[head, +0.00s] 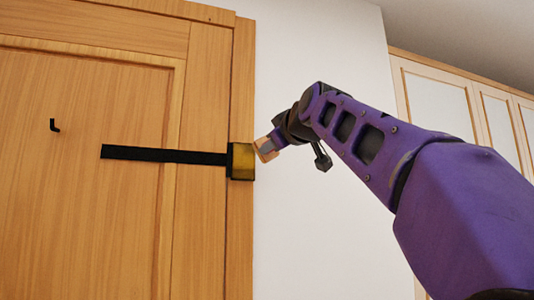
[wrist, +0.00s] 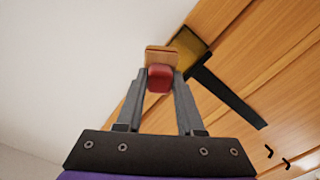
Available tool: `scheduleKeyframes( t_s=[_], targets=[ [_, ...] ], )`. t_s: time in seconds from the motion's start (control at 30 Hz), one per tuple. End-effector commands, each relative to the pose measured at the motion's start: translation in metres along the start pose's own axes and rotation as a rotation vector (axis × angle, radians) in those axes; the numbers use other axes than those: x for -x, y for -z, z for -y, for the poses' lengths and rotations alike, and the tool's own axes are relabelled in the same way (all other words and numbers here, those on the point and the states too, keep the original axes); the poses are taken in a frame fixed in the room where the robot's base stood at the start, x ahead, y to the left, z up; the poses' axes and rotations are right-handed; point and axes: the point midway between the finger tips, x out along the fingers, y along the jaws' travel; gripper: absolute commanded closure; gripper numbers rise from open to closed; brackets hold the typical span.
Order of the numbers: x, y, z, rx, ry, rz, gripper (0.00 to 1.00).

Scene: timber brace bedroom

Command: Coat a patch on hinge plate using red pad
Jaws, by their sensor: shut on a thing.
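The hinge plate (head: 241,161) is a brass-yellow block at the right edge of the wooden door, with a black strap (head: 160,155) running left from it. In the wrist view the plate (wrist: 194,43) is at the upper right, just beyond my fingertips. My gripper (head: 270,145) is shut on the red pad (wrist: 160,78), which shows as a red piece with a tan wooden block between the two grey fingers. In the head view the tan block is beside the plate's right edge. I cannot tell whether they touch. The pad's red part is hidden there.
The wooden door (head: 80,220) and its frame fill the left. A bare white wall (head: 320,230) lies right of the door. A small black hook (head: 54,126) is on the door. A wood-framed cabinet (head: 440,100) stands at the right, behind my arm.

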Motion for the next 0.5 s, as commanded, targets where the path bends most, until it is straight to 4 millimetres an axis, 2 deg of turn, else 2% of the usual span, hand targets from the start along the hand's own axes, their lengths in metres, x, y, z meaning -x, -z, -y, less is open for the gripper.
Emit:
scheduleKeyframes(
  t_s=[0.27, 0.5],
  targets=[
    [0.005, -0.001, 0.000, 0.001, -0.001, -0.001, 1.00],
    [0.025, -0.001, 0.001, 0.001, -0.002, -0.001, 1.00]
  ],
)
